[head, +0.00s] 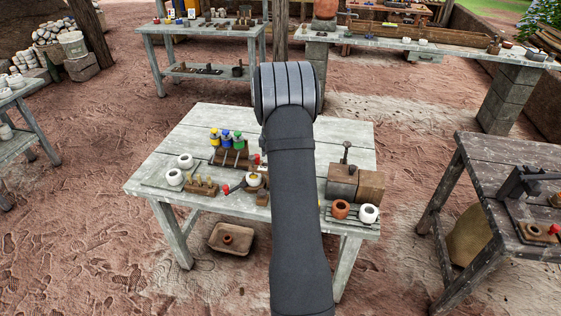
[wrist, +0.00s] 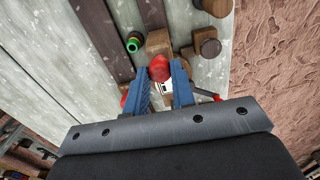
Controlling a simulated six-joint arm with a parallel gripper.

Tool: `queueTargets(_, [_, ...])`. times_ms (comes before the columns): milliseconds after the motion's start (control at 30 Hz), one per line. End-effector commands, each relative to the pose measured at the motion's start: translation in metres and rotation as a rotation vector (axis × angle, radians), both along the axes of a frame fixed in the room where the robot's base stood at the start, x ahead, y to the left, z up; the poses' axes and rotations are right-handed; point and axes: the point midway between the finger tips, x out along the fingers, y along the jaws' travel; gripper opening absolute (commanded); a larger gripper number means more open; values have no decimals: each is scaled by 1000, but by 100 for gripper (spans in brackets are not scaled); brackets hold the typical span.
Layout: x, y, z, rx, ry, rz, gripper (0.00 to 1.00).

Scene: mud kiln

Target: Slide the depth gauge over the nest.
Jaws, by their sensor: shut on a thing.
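My gripper (wrist: 161,84) is in the wrist view, with its blue fingers on both sides of a red-knobbed piece that I take to be the depth gauge (wrist: 159,68). The fingers are shut on it. A pale part with dark marks shows below the knob, between the fingers. A wooden block (wrist: 158,42) lies just beyond the knob; I cannot tell whether it is the nest or whether the gauge touches it. In the head view my arm hides the gripper and the held piece.
Round-topped wooden pieces (wrist: 207,42) and a green-ringed piece (wrist: 133,42) are close to the gripper. On the grey table (head: 190,125) stand colour-capped bottles (head: 225,138), white cups (head: 175,177), a wooden box (head: 370,187) and a terracotta cup (head: 341,209). The table's far part is clear.

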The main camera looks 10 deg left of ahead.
Motion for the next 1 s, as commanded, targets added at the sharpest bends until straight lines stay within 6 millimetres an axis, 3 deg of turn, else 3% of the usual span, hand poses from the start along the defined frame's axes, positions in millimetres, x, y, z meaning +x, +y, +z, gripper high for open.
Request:
queueTargets(167, [0,6,1,9,-4,4,0])
queueTargets(200, [0,7,1,9,-5,4,29])
queueTargets(300, [0,6,1,8,-4,4,45])
queueTargets(667, [0,4,6,6,-4,3,45])
queueTargets(767, [1,4,19,6,-6,3,45])
queueTargets(1000, [1,4,75,7,-8,3,45])
